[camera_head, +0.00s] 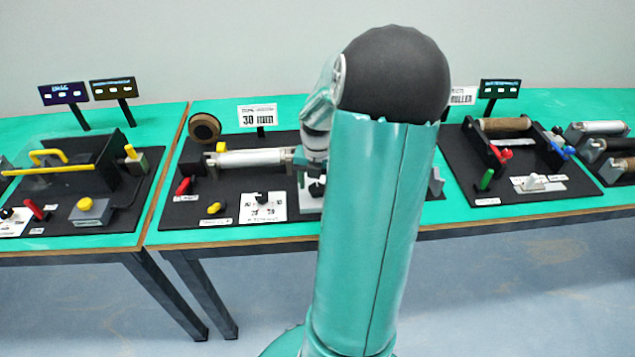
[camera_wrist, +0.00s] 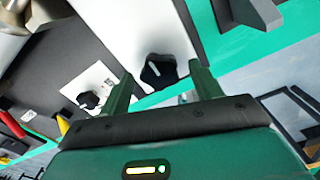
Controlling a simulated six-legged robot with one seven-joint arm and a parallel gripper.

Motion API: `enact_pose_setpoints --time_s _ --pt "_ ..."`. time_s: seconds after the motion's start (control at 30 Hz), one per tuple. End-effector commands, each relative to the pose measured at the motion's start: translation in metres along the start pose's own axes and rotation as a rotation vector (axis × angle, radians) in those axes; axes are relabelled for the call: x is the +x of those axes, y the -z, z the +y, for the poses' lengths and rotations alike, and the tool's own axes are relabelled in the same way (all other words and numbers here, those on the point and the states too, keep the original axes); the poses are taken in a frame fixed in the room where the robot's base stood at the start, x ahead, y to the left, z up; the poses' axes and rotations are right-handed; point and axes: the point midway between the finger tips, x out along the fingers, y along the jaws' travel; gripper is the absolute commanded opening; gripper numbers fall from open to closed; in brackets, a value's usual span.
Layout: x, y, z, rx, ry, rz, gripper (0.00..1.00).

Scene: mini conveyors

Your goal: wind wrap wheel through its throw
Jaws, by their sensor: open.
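In the wrist view a black lobed knob (camera_wrist: 158,70), which looks like the wrap wheel, stands on a white plate. My gripper (camera_wrist: 161,76) is open, with its two green fingers apart and the knob showing between their tips. I cannot tell whether the fingers reach around it. The knob also shows in the head view (camera_head: 317,187), at the left edge of my arm on the middle station. No mark on the knob can be read.
A smaller black dial (camera_wrist: 88,100) sits on a white card beside the knob; it also shows in the head view (camera_head: 262,198). A sign (camera_head: 259,115) reads 30 mm.

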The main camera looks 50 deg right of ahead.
Motion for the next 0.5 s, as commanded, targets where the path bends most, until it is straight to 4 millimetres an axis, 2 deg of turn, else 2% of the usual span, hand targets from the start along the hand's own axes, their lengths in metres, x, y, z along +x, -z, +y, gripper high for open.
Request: enact_pose_setpoints --time_s 0.17,0.4,0.5 --pt "-0.0002 -0.0001 -0.0002 0.001 0.000 0.000 0.64" --pt "-0.0004 -0.0002 -0.0002 0.001 0.000 0.000 0.19" --pt "-0.0004 -0.0002 -0.0002 0.002 0.000 0.000 0.19"
